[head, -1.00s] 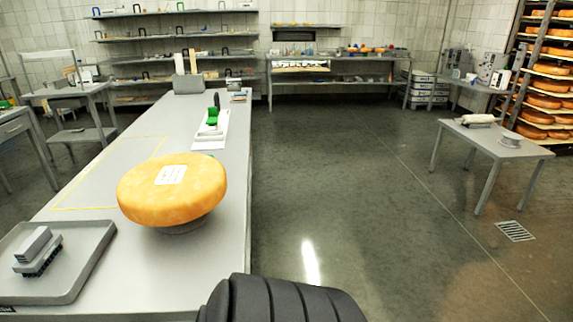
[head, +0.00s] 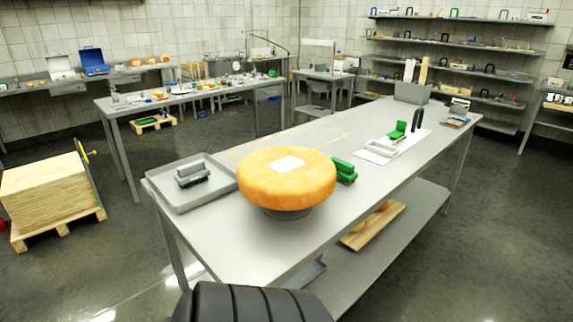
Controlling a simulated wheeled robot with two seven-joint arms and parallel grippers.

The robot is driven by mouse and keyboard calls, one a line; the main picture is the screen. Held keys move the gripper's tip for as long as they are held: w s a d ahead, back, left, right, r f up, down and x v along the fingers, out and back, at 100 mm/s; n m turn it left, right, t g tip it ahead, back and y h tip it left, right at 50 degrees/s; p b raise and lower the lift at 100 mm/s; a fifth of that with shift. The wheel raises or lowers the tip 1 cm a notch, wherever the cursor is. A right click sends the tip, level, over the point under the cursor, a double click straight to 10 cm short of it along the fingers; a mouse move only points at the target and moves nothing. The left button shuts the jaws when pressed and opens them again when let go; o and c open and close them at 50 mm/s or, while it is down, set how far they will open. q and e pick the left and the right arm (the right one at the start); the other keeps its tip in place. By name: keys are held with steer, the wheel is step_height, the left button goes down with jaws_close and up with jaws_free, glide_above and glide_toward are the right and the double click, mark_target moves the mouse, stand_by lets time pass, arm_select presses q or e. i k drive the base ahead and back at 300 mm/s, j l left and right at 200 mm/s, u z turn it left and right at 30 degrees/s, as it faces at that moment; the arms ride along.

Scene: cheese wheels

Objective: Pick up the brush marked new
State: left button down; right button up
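A grey brush (head: 192,175) with dark bristles lies in a shallow grey tray (head: 213,199) at the left end of the steel table. A green brush-like block (head: 345,170) lies on the table just behind the right side of the orange cheese wheel (head: 287,182), which partly hides it. Another green item (head: 397,130) stands at a white tray (head: 379,150) farther right. I cannot read the word "new" on any of them. A white label with unreadable print lies on top of the cheese wheel. Neither of my grippers is in view.
The cheese wheel sits on a dark round stand (head: 287,214) near the front of the steel table (head: 235,250). A lower shelf (head: 392,230) holds a wooden board (head: 373,224). A pallet stack (head: 50,197) stands at far left. Floor is open around the table.

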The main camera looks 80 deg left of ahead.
mark_target(346, 172)
steer(key=i+j+u, duration=0.15)
steer(key=u, duration=0.25)
steer(key=i+u, duration=0.45)
steer(key=i+j+u, duration=0.1)
steer(key=u, duration=0.3)
steer(key=i+l+u, duration=0.15)
steer(key=i+u, duration=0.3)
steer(key=i+l+u, duration=0.1)
steer(key=u, duration=0.3)
steer(key=i+l+u, duration=0.25)
steer(key=u, duration=0.2)
